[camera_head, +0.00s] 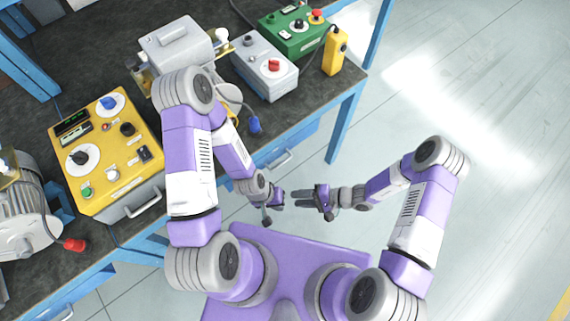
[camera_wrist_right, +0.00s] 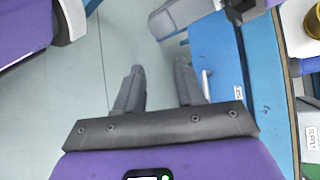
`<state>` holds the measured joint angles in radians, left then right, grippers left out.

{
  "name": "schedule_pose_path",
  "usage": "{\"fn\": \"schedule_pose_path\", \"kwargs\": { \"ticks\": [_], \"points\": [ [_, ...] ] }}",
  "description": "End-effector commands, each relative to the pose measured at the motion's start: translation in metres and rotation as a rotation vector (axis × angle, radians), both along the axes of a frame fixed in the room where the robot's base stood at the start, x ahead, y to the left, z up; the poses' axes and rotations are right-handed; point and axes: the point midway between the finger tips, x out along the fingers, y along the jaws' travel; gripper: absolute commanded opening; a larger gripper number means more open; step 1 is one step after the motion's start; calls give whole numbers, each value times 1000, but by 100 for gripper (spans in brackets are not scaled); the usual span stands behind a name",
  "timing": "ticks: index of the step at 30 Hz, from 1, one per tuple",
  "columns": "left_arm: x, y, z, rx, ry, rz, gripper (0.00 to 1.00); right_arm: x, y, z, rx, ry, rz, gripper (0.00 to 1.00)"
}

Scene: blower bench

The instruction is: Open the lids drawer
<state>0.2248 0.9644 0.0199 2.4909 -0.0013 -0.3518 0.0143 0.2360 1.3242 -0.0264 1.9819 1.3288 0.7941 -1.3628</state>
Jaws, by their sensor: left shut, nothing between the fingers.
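A blue drawer front (camera_head: 298,146) with a pale bar handle (camera_head: 284,160) is under the bench's front edge in the head view. In the right wrist view, a blue front (camera_wrist_right: 222,58) shows a pale handle (camera_wrist_right: 206,84) and a small label too small to read. I cannot tell which drawer is the lids drawer. My left gripper (camera_head: 272,207) is shut and empty, in front of the bench. My right gripper (camera_head: 308,200) is open and empty, right of the left one and apart from the bench; its spread fingers (camera_wrist_right: 158,85) show over bare floor in the wrist view.
The dark bench top (camera_head: 105,48) holds a yellow control box (camera_head: 125,180), a grey box (camera_head: 265,75), a green box (camera_head: 297,38) and a yellow handset (camera_head: 335,52). A blue bench leg (camera_head: 344,122) stands at the corner. The floor (camera_head: 480,130) to the right is clear.

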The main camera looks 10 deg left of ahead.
Motion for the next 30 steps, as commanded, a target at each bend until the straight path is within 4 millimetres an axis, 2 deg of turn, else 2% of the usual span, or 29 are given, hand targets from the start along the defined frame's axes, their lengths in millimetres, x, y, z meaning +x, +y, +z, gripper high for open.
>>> {"fn": "schedule_pose_path", "kwargs": {
  "ticks": [1,3,6,9,13,24,30],
  "points": [
    [0,0,0,0,0,0,0,19,6,1,57,-54,-61,38],
    [0,0,0,0,0,0,0,45,10,5,121,-139,-144,38],
    [0,0,0,0,0,0,0,71,11,9,173,-235,-232,38],
    [0,0,0,0,0,0,0,85,12,11,196,-290,-281,38],
    [0,0,-4,0,-1,0,0,92,22,9,202,-310,-296,38],
    [0,0,-16,0,-1,0,0,105,74,-1,201,-306,-292,38],
    [0,0,-17,0,-1,0,0,108,82,-2,200,-305,-295,38]
  ]
}}
